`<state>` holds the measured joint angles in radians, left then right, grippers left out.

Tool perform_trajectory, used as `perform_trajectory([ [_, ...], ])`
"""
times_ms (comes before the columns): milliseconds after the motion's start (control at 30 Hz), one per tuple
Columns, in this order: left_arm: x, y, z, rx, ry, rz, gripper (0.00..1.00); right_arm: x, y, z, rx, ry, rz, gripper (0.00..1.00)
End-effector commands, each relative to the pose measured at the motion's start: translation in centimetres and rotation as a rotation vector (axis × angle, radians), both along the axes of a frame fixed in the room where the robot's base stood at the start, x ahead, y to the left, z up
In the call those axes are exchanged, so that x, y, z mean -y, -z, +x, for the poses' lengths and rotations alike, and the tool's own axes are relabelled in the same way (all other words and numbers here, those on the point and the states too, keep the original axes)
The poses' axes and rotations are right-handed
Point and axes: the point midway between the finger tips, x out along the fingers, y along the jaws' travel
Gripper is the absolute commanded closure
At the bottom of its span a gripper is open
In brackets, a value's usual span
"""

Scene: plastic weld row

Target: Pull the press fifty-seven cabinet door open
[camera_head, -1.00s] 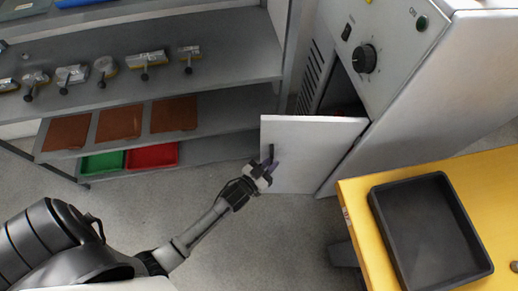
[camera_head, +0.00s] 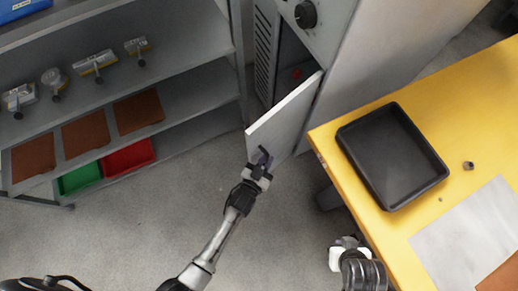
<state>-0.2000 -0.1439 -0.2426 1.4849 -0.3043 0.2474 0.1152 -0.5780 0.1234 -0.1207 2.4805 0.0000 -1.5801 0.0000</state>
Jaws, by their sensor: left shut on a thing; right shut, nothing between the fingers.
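The light grey cabinet door (camera_head: 284,122) stands open below the control panel of the press (camera_head: 336,40), swung out toward me.
A yellow table (camera_head: 322,142) with a black tray (camera_head: 345,142) stands close on the right. A grey shelf unit (camera_head: 200,88) with tools, brown sheets and green and red bins (camera_head: 128,157) stands on the left. Grey floor (camera_head: 140,225) lies clear between them.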

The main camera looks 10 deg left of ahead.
Motion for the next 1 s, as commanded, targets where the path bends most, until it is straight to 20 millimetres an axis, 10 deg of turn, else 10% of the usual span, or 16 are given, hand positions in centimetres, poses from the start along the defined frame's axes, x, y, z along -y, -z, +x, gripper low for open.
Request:
perform_trajectory([
  [300,0.0,0.2,0.0,-0.004,0.001,0.005,1.0,-0.1,0.1,-0.1,-0.003,0.004,0.005,1.0],
  [400,0.0,0.2,0.0,-0.004,0.0,0.005,0.78,-0.2,0.1,-0.1,-0.004,0.005,0.006,1.0],
  [700,-0.1,0.1,-0.2,-0.003,0.0,0.002,0.76,-0.2,0.0,-0.1,-0.004,0.005,0.006,1.0],
  [1000,-1.3,-0.1,-4.4,-0.006,0.0,0.003,0.76,-0.1,-1.7,-0.1,-0.003,0.003,0.003,1.0],
])
